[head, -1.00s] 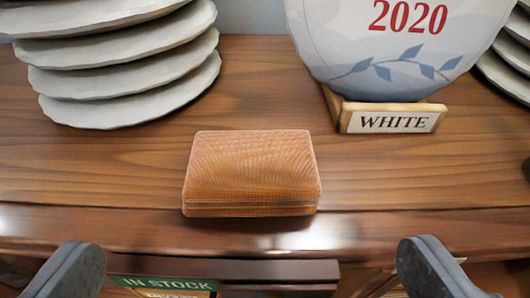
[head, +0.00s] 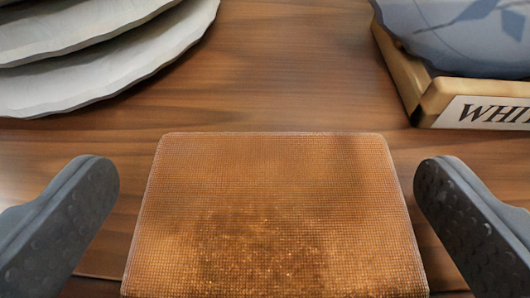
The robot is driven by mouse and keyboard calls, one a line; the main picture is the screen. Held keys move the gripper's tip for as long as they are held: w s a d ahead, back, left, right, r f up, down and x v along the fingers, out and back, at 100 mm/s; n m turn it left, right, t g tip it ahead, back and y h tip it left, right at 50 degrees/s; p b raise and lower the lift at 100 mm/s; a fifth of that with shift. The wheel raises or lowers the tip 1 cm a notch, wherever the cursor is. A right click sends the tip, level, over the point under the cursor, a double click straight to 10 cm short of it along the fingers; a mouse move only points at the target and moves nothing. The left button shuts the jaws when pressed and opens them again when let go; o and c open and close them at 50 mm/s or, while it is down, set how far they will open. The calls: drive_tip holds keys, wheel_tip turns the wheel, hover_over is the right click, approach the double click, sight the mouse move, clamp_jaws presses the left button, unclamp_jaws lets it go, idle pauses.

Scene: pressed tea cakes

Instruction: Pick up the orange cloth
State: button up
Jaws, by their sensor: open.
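The orange cloth (head: 270,215) is a folded, woven, roughly rectangular block lying flat on the wooden shelf. It fills the lower middle of the head view, and its near edge runs to the bottom of the picture. My gripper (head: 268,185) is open, with one dark grey finger to the left of the cloth and one to the right. A gap shows between each finger and the cloth's sides. The jaws hold nothing.
A stack of pale wrapped tea cakes (head: 90,60) stands at the back left. A blue-grey wrapped cake (head: 460,35) rests on a wooden stand (head: 400,75) with a "WHITE" label at the back right. Bare wooden shelf (head: 290,70) lies between them.

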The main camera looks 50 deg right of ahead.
drive_tip(key=shift+w+d+f, duration=0.3)
drive_tip(key=shift+d, duration=0.1)
drive_tip(key=c, duration=1)
drive_tip(key=shift+r, duration=0.2)
